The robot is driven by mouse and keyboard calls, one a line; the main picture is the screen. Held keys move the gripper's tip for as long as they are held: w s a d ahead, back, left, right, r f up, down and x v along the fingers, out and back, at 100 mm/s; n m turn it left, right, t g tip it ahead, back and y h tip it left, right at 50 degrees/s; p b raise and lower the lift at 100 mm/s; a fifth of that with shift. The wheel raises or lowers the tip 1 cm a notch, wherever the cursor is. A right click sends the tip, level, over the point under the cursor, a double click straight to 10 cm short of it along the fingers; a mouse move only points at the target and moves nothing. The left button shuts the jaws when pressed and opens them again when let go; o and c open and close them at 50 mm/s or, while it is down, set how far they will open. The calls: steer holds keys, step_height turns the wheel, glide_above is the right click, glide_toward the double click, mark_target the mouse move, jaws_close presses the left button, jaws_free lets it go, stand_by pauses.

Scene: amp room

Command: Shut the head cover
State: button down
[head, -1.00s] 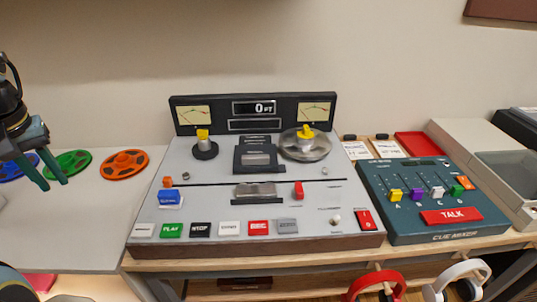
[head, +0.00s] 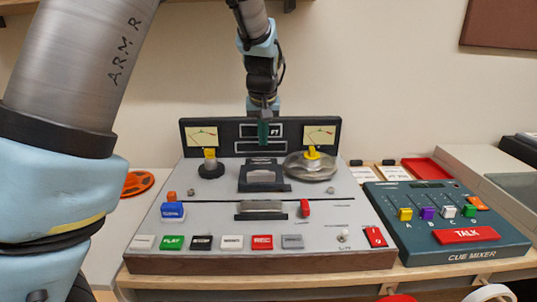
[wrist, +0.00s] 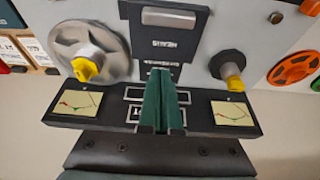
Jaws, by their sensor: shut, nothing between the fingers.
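The tape deck (head: 345,215) stands on the bench with its black meter panel upright at the back. The dark head cover (head: 243,180), with a grey window, is at the middle of the deck between two yellow-topped hubs; I cannot tell its exact angle. It also shows at the top of the wrist view (wrist: 138,45). My gripper (head: 264,141) points down in front of the meter panel, behind and above the cover. Its green fingers (wrist: 164,100) are together and empty, apart from the cover as far as I can see.
A metal reel (head: 318,172) sits right of the cover and a bare hub (head: 210,168) left of it. Buttons and switches line the deck's front. The cue mixer (head: 450,218) stands at the right. An orange reel (head: 138,183) lies at the left, partly behind my arm.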

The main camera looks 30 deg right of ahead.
steer(key=p, duration=0.1)
glide_toward(263, 169)
steer(key=x, duration=0.5)
steer(key=shift+w, duration=0.15)
steer(key=shift+f+p, duration=0.25)
steer(key=shift+p, duration=0.15)
steer(key=s, duration=0.1)
steer(key=s+a, duration=0.1)
steer(key=shift+s+r+p, duration=0.1)
steer(key=shift+s+p, duration=0.15)
steer(key=shift+p, duration=0.05)
steer(key=shift+s+a, duration=0.25)
steer(key=shift+s, duration=0.15)
